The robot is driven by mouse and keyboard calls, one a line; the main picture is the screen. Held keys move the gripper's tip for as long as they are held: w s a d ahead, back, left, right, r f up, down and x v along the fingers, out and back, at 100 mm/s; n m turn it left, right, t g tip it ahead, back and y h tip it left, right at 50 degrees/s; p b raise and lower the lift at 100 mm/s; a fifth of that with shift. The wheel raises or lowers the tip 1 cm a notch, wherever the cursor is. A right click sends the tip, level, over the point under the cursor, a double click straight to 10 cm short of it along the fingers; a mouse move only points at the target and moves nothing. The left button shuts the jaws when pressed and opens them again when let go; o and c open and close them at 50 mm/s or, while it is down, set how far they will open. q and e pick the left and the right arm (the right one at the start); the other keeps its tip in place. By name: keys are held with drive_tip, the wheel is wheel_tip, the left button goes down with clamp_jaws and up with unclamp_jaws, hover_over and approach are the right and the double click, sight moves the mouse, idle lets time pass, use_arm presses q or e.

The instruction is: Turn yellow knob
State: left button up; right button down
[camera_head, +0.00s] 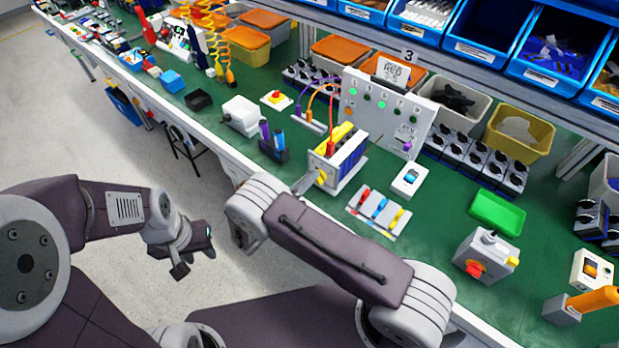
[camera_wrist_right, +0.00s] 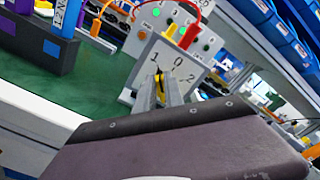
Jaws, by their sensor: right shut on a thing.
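The yellow knob (camera_head: 321,177) is on the light front face of a switch box (camera_head: 347,167) near the table's front edge. My right gripper (camera_head: 311,181) reaches it from the left and is shut on it. In the right wrist view my fingers (camera_wrist_right: 161,92) close around the yellow knob (camera_wrist_right: 160,80), hiding most of it. The box face (camera_wrist_right: 180,62) there carries the marks 1, 0 and 2, and the knob sits below them. My left gripper (camera_head: 195,262) is open and empty over the floor, away from the table.
A panel with buttons and cables (camera_head: 385,110) stands behind the switch box. Red, blue and yellow levers on a plate (camera_head: 379,213) lie to its right, and a holder with blue cylinders (camera_head: 272,145) to its left. A green tray (camera_head: 497,213) is farther right.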

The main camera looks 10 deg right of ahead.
drive_tip(key=shift+f, duration=0.15)
idle(0.3)
drive_tip(key=c, duration=1.4)
unclamp_jaws()
drive_tip(key=shift+c, duration=0.2)
drive_tip(key=shift+s, duration=0.1)
